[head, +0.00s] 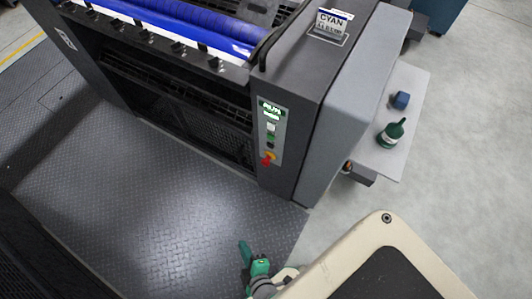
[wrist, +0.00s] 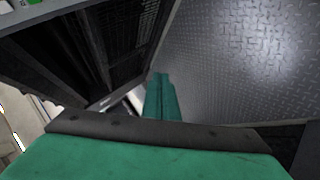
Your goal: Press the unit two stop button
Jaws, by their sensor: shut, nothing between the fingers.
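A grey ink unit (head: 290,80) with a sign reading CYAN (head: 332,24) stands at the top centre of the head view. The sign's smaller text is too small to read. The unit's front has a narrow control panel (head: 269,135) with a lit green RUN display (head: 271,107), small buttons below it and a red button on yellow (head: 268,159) at the bottom. My teal gripper (head: 246,254) is shut and empty, low over the floor plate, below and apart from the panel. Its fingers also show in the wrist view (wrist: 160,95), where the red button is not seen.
A dark tread-plate floor (head: 165,205) lies open before the unit. A blue roller (head: 190,18) spans the unit's top.

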